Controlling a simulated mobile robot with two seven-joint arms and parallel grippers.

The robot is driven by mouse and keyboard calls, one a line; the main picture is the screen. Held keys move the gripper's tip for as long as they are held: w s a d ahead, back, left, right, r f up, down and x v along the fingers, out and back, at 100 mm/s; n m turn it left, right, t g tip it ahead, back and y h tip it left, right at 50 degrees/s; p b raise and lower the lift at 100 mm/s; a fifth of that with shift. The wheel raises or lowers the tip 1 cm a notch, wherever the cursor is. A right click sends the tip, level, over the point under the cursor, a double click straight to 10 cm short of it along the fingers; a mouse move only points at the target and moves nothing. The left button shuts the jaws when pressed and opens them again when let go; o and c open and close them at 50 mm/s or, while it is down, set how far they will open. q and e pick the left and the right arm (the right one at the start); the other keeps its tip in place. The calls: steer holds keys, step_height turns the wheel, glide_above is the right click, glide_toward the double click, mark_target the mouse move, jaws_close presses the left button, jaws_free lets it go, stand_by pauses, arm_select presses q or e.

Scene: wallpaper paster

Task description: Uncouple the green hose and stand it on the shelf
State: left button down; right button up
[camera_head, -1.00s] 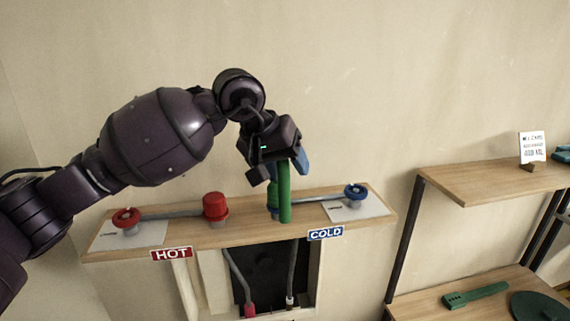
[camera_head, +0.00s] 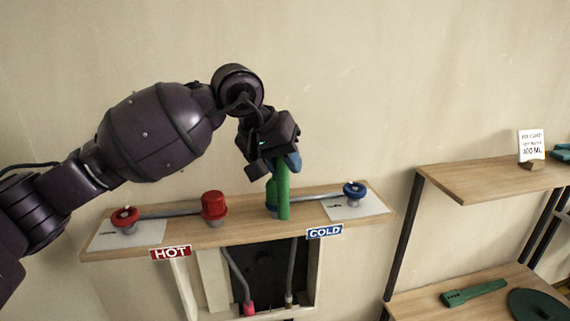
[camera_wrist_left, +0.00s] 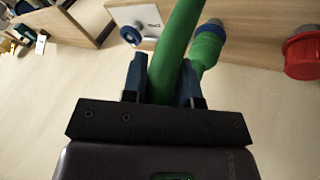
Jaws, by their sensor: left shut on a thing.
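The green hose (camera_head: 283,192) stands upright at the cold side of the wooden ledge (camera_head: 240,235). My left gripper (camera_head: 285,163) is above the ledge and shut on the hose's upper part. In the left wrist view the hose (camera_wrist_left: 175,45) runs between the two blue fingers of the gripper (camera_wrist_left: 162,80). A second green section with a blue ring (camera_wrist_left: 209,40) is beside it, at the ledge. Whether the hose is still joined to the coupling I cannot tell. The two-level wooden shelf (camera_head: 480,182) stands at the right. My right gripper is not in view.
A red cap (camera_head: 213,204), a red valve knob (camera_head: 125,217) and a blue valve knob (camera_head: 354,189) stand on the ledge. A small sign (camera_head: 531,145) is on the upper shelf, which has clear room at its left. A green tool (camera_head: 473,292) lies below.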

arm_select(q)
steer(key=shift+r, duration=0.85)
steer(key=shift+r+p, duration=0.3)
steer(key=shift+r, duration=0.85)
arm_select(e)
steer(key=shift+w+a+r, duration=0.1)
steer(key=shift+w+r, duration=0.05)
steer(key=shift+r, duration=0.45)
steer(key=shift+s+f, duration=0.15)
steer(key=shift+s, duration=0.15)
arm_select(q)
steer(key=shift+r, duration=0.15)
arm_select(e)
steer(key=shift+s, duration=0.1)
